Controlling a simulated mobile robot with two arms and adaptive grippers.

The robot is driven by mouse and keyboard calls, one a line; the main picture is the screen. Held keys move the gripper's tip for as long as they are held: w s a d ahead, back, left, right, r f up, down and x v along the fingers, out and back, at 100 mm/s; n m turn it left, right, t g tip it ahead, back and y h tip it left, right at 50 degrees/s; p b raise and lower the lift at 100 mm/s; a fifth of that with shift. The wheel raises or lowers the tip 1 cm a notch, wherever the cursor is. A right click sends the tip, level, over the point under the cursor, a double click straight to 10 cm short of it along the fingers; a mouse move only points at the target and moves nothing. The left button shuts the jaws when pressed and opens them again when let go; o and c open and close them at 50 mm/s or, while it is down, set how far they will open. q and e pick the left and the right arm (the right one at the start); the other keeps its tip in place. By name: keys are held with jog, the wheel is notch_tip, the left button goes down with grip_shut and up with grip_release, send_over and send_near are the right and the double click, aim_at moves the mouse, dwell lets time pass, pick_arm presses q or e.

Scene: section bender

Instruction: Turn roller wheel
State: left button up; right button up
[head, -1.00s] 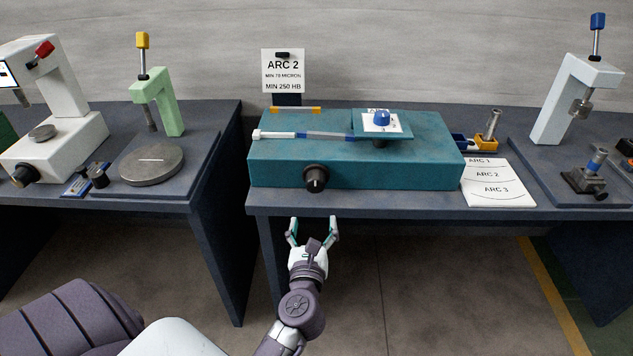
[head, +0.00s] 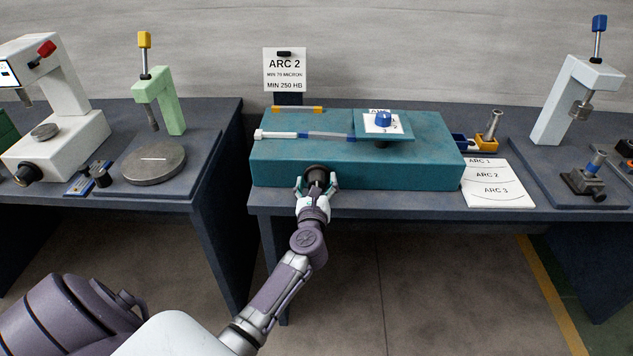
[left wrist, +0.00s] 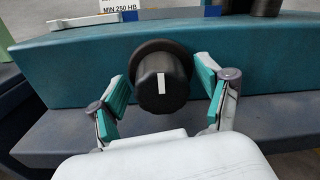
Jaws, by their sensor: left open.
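The roller wheel is a black knob with a white mark on the front face of the teal section bender (head: 420,170). In the left wrist view the knob (left wrist: 161,84) sits between the two teal finger pads, with gaps visible on both sides. The white mark points about straight up. My left gripper (head: 316,183) is open at the bender's front, its fingers on either side of the knob (head: 316,172). The left gripper (left wrist: 162,98) shows no clear contact with it. In the head view the gripper partly hides the knob. My right gripper is not in view.
A blue dial (head: 383,120) and a white-and-blue bar (head: 305,135) are on top of the bender. An ARC 2 sign (head: 284,70) stands behind. A paper with arcs (head: 497,184) lies at right. A green press (head: 160,100) and grey disc (head: 153,164) stand left.

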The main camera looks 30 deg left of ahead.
pick_arm(q)
jog(key=c, duration=1.2)
jog(key=shift+o, duration=0.2)
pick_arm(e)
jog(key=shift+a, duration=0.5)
pick_arm(q)
jog(key=shift+m, duration=0.3)
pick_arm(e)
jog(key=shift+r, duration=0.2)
